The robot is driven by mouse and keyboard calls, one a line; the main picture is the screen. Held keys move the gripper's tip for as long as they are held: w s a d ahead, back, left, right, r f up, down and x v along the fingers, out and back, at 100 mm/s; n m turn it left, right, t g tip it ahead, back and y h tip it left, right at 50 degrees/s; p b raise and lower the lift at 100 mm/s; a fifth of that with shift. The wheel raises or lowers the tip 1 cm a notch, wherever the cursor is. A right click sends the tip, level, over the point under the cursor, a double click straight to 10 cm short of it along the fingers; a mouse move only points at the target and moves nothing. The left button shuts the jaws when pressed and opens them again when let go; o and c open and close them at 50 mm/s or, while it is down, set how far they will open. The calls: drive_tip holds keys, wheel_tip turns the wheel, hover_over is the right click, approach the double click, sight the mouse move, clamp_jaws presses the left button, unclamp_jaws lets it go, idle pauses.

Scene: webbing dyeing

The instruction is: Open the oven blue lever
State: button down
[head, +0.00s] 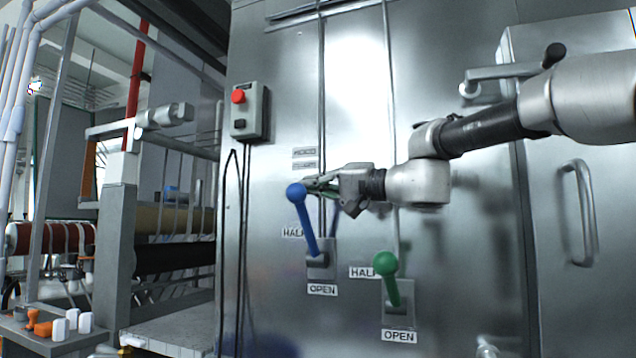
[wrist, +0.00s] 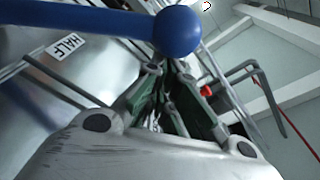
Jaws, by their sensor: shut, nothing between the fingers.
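The blue lever (head: 304,218) stands on the metal oven wall, tilted up and slightly left, with a round blue knob at its top. A HALF label is beside it and an OPEN label (head: 322,290) is below its base. My gripper (head: 312,186) is shut and empty, its fingertips close to the right of the blue knob in the head view. In the wrist view the blue knob (wrist: 178,31) is at the top, just beyond the fingertips (wrist: 165,72). I cannot tell whether they touch.
A green lever (head: 390,278) with its own HALF and OPEN labels is to the lower right. A control box with a red button (head: 239,97) is at the upper left. A door handle (head: 580,212) is at the right. Rollers (head: 175,222) stand at the left.

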drive_tip(key=s+a+f+n, duration=0.2)
drive_tip(key=s+a+f, duration=0.1)
drive_tip(key=s+f, duration=0.5)
drive_tip(key=shift+f, duration=0.25)
drive_tip(key=shift+s, duration=0.1)
idle(0.4)
wheel_tip(320, 180, up, 10)
idle(0.4)
idle(0.5)
